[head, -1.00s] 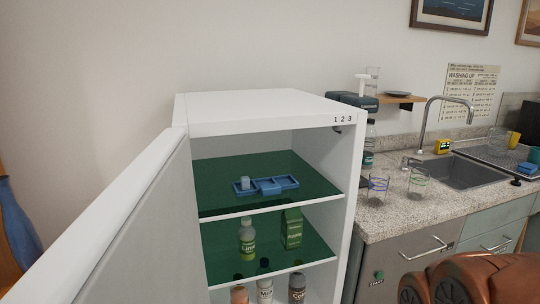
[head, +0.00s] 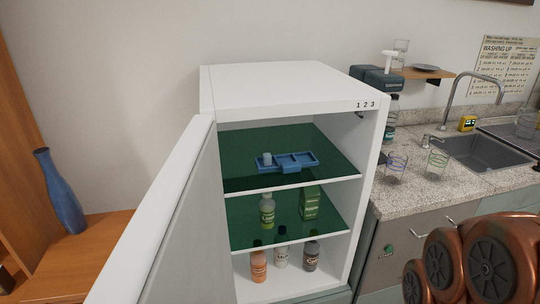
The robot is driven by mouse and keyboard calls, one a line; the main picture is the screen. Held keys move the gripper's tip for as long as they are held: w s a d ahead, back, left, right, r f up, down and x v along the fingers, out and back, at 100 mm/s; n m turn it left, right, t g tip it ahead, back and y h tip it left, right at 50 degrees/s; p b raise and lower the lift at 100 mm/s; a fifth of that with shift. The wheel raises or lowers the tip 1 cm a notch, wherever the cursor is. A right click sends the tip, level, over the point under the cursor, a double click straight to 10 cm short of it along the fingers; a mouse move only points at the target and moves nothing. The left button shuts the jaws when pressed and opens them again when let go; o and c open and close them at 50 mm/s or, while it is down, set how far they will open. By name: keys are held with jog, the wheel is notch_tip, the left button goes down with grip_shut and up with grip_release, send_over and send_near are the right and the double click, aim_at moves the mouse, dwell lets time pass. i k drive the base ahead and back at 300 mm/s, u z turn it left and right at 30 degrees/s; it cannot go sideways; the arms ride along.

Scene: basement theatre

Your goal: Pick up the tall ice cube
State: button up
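A blue tray with compartments (head: 300,167) sits on the top green shelf of the open white fridge (head: 290,84). A small pale grey-blue block, which looks like the tall ice cube (head: 267,158), stands up in the tray's left compartment. A lower blue piece (head: 289,162) shows near the tray's middle; I cannot tell if it is another cube. Copper-coloured links of my arm (head: 485,262) show at the lower right. My gripper is outside the view.
The fridge door (head: 165,225) stands open on the left. A green bottle (head: 267,211) and a green carton (head: 310,203) stand on the middle shelf, with several bottles below. Right is a counter with two glasses (head: 397,168) and a sink (head: 488,152). A blue vase (head: 60,192) stands left.

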aim_at(268, 158)
jog(key=u, duration=4.5)
jog(key=k, duration=1.55)
jog(key=z, duration=1)
